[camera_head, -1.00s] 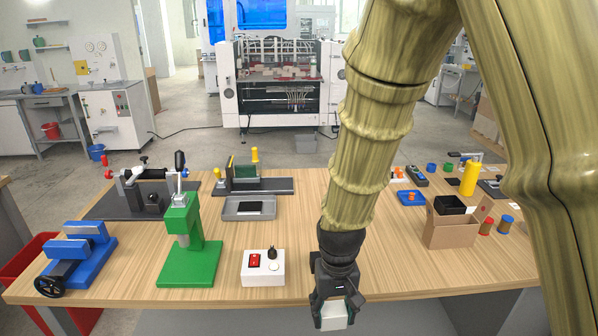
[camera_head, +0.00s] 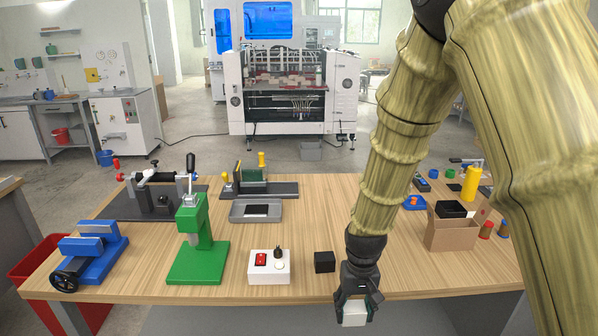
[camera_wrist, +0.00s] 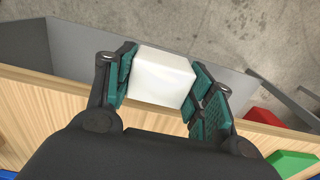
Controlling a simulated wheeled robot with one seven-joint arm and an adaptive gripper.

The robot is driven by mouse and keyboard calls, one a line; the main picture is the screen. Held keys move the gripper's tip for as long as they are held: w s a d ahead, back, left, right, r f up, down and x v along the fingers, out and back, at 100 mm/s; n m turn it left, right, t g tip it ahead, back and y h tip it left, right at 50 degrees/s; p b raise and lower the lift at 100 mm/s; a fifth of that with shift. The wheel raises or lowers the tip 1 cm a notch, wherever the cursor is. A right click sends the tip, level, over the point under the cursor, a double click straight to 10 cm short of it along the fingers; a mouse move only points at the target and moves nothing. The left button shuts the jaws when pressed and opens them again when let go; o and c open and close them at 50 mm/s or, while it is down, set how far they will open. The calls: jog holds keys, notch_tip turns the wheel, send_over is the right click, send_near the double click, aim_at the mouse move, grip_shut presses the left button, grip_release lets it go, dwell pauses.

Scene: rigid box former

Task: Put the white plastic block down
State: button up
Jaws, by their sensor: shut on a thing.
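The white plastic block (camera_head: 354,313) is held in my gripper (camera_head: 356,304) at the front edge of the wooden table (camera_head: 300,215). In the wrist view the white block (camera_wrist: 163,77) sits between the two teal-padded fingers of my gripper (camera_wrist: 163,84). There it overlaps the table's edge and the grey panel beyond it. I cannot tell how high it is above the tabletop or whether it touches anything below.
A green press (camera_head: 200,245) and a blue vise (camera_head: 88,255) are further left. A cardboard box (camera_head: 450,233) stands right. Bare tabletop lies between my gripper and that box.

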jog(key=w+d+f, duration=0.4)
jog(key=s+f, duration=0.6)
jog(key=f, duration=0.1)
jog(key=shift+d+f, duration=0.25)
jog(key=shift+f, duration=0.1)
jog(key=shift+s, duration=0.1)
